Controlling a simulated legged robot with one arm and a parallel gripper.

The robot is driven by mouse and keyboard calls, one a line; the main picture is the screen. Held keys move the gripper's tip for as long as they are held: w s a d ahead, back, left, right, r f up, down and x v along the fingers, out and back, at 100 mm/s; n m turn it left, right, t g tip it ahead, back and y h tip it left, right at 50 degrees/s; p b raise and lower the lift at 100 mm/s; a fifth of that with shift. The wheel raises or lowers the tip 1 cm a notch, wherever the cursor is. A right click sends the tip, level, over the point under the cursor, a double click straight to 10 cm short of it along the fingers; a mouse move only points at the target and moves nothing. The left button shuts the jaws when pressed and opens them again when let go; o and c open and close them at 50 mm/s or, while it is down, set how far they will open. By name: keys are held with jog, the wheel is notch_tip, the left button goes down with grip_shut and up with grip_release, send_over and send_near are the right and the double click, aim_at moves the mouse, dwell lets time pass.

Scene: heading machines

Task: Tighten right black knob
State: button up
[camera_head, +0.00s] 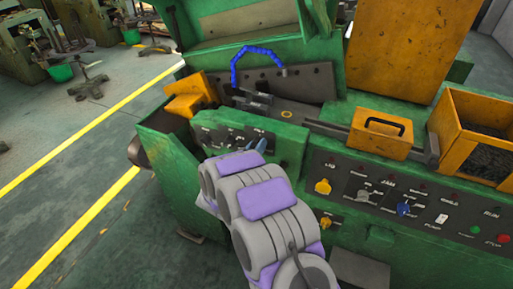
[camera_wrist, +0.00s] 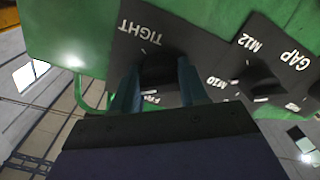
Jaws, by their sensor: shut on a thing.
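A black knob (camera_wrist: 160,66) sits on a dark label plate beside the word "TIGHT" in the wrist view. My gripper (camera_wrist: 160,88) has one bluish finger on each side of this knob and is shut on it. The fingers and wrist hide part of the knob and its lower label. A second black knob (camera_wrist: 255,78) lies to the right, by the "M12" and "M10" marks, apart from the fingers. In the head view my gripper (camera_head: 257,145) is at the right end of the small upper panel (camera_head: 222,134), and it hides the gripped knob there.
A lower panel (camera_head: 345,190) with yellow and blue knobs and small buttons runs to the right of my arm. An orange box with a handle (camera_head: 381,134) and an open orange bin (camera_head: 447,120) stand above it. Open floor with yellow lines lies left.

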jog(key=m+b, duration=0.1)
jog(key=m, duration=0.1)
jog(key=m+b, duration=0.1)
jog(key=m, duration=0.1)
jog(key=m+b, duration=0.1)
jog(key=m, duration=0.1)
jog(key=shift+s+a+f, duration=0.1)
jog(key=shift+f, duration=0.25)
jog(key=m+b, duration=0.4)
jog(key=m, duration=0.2)
jog(key=shift+r, duration=0.1)
jog(key=o, duration=1.1)
jog(key=shift+a+r, duration=0.15)
jog(key=shift+c, duration=0.2)
jog(key=p+v, duration=0.1)
jog(key=v, duration=1.6)
jog(key=shift+p, duration=0.3)
